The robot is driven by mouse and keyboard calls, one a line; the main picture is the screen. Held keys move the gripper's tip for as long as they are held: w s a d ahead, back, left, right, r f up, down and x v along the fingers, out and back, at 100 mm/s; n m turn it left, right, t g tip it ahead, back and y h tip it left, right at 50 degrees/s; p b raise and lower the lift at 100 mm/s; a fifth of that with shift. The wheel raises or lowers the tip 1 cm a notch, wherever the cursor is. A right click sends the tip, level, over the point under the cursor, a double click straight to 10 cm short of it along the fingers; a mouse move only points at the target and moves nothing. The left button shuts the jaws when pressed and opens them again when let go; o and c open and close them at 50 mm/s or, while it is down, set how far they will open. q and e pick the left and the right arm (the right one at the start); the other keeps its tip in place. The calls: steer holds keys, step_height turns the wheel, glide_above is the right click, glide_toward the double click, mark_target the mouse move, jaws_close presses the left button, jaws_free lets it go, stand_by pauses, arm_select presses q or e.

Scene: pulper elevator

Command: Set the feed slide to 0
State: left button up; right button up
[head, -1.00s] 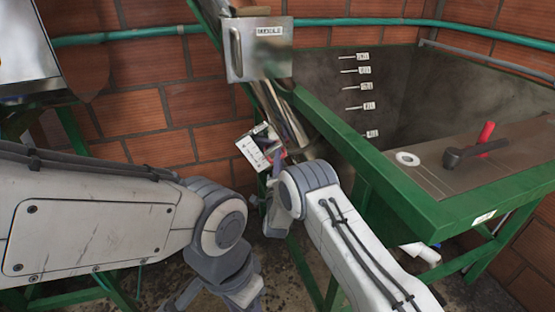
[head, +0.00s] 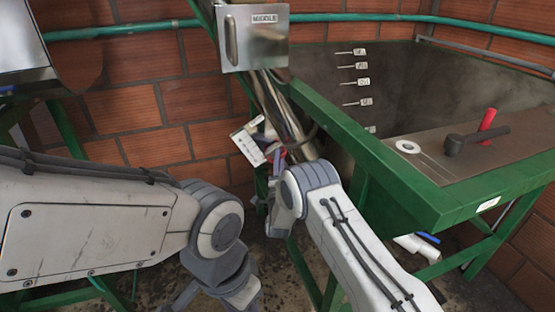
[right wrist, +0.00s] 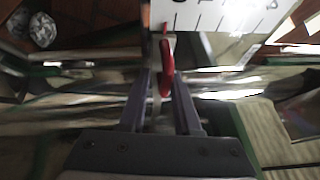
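The white scale plate (head: 248,143) hangs tilted beside the steel tube, low in the head view. Its marks show at the top of the right wrist view (right wrist: 222,14), with the numbers cut off or unreadable. A red tab (right wrist: 167,66), seemingly the slide's handle, stands below the plate. My right gripper (right wrist: 162,78) is open, its two fingers on either side of the red tab with gaps visible; contact cannot be told. In the head view my right wrist hides most of this. My left gripper (head: 185,297) is low in the head view, partly hidden by its arm.
A steel box labelled MIDDLE (head: 253,38) sits above on the tube (head: 283,112). A green-framed tank (head: 375,165) with a red-handled lever (head: 487,122) stands right. Brick wall lies behind. Green legs stand close to both arms.

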stand_by(0.3)
steer(key=v, duration=1)
steer(key=shift+s, duration=0.25)
steer(key=shift+a+f, duration=0.1)
